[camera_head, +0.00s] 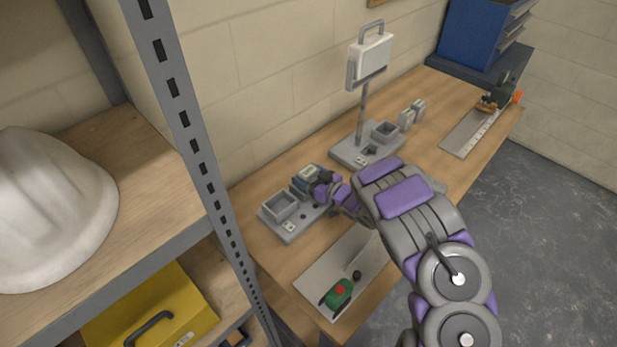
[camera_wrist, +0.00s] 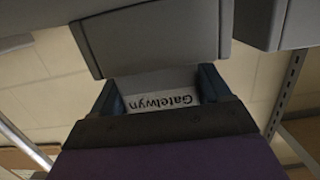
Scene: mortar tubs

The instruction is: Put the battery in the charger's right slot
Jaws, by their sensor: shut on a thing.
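The battery (camera_head: 304,180), dark blue with a pale label on top, is in my gripper (camera_head: 318,186) in the head view. My gripper is shut on it. In the wrist view the battery (camera_wrist: 160,98) shows blue sides and a white label reading "Gatelwyn", upside down, between the parts of my gripper (camera_wrist: 155,88). The grey charger (camera_head: 289,228) lies on the bench with an empty square socket at its left. The battery is at the charger's right side, where battery and gripper hide the right slot. I cannot tell whether the battery is seated or just above.
A second grey base (camera_head: 345,153) with a pole and white box (camera_head: 372,57) stands behind, with small grey blocks (camera_head: 406,119) beside it. A pale board (camera_head: 318,283) with a green-and-red tool (camera_head: 338,294) lies in front. A metal shelf post (camera_head: 190,130) rises at the left.

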